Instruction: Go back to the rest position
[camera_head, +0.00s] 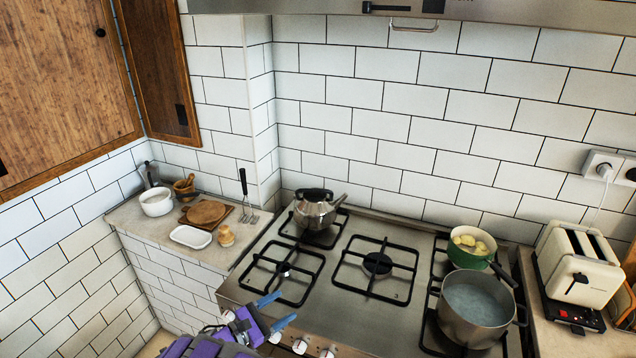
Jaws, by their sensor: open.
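My gripper (277,311) is at the bottom centre of the head view. Its two blue fingers are apart, with nothing between them. It is purple and grey behind the fingers and sits at the front left edge of the stove (345,312), close to the control knobs. Whether it touches the stove I cannot tell. The rest of my arm is mostly cut off by the bottom edge.
A kettle (315,214), a green pan with yellow pieces (468,261) and a steel pot of water (475,328) stand on the stove. A toaster (578,262) is at right. The left counter holds a white pot (156,205), boards (206,212) and a white dish (190,237).

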